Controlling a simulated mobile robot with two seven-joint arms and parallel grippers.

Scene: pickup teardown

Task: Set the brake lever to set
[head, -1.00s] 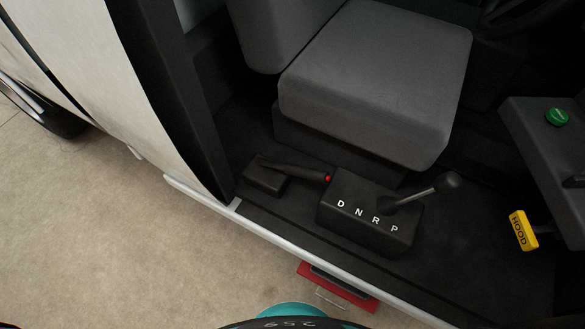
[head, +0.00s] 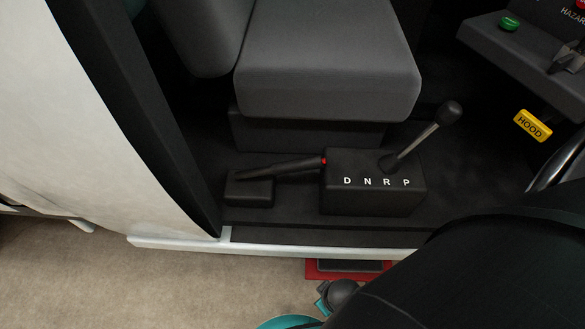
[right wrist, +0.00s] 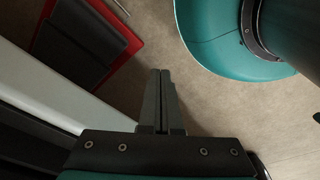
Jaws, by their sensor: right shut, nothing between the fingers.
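The brake lever (head: 285,166) is a dark handle with a red button at its tip. It rises slightly to the right from a low black base (head: 249,190) on the cab floor, and its tip ends beside the shifter box (head: 372,195). My right gripper (right wrist: 161,74) is shut and empty in the right wrist view, pointing over the floor outside the cab, apart from the lever. In the head view my dark arm covers the lower right; its fingers are not clearly seen there. My left gripper is not in view.
A gear shifter (head: 425,136) stands up from the box marked D N R P. A grey seat (head: 328,70) is behind. A yellow HOOD handle (head: 532,125) and dash panel are at right. A white sill (head: 180,243) edges the cab; a red object (right wrist: 122,50) lies outside below it.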

